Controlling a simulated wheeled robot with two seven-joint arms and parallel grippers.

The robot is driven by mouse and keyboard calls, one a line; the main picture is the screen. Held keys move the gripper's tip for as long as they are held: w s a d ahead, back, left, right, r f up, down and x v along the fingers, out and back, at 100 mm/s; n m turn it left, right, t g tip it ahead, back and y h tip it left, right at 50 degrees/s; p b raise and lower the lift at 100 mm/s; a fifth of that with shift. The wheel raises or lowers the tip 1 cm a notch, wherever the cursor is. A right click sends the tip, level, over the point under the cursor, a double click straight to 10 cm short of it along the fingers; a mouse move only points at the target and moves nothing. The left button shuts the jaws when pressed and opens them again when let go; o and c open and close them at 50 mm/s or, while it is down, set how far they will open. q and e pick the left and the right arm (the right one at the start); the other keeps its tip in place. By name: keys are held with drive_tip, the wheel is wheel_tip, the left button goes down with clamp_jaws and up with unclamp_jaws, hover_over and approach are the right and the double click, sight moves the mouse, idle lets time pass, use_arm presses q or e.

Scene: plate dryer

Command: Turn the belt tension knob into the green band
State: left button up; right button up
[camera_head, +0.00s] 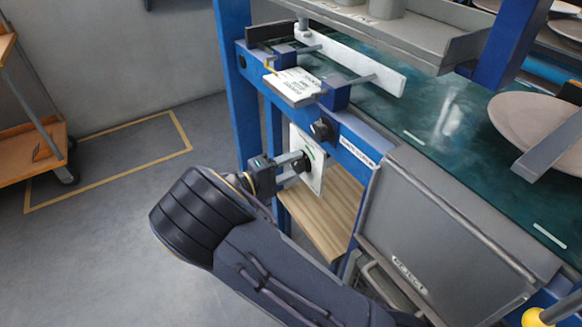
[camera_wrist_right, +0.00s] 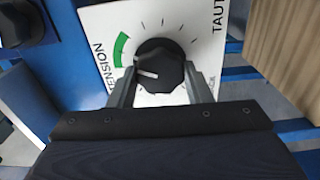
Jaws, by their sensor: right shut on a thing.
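The belt tension knob (camera_wrist_right: 160,66) is black and ribbed, on a white dial plate (camera_wrist_right: 185,22) lettered TENSION and TAUT, with a partly hidden word at the lower right. The green band (camera_wrist_right: 120,49) is a short arc at the knob's upper left. The knob's white pointer line points left, a little below the green band in the picture. My right gripper (camera_wrist_right: 161,76) is shut on the knob, one finger on each side. In the head view my right gripper (camera_head: 292,165) reaches the plate (camera_head: 309,150) on the blue frame's side. My left gripper is not in view.
Another black knob (camera_head: 321,129) sits on the blue frame just above the plate. A grey REJECT bin (camera_head: 440,235) stands to the right, and a wooden shelf (camera_head: 325,215) below.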

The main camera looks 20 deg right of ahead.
idle(0.4)
drive_tip(key=o, duration=1)
drive_tip(key=a, duration=0.2)
drive_tip(key=a+p, duration=0.1)
drive_tip(key=a, duration=0.2)
drive_tip(key=s+a+p, duration=0.1)
drive_tip(key=a, duration=0.2)
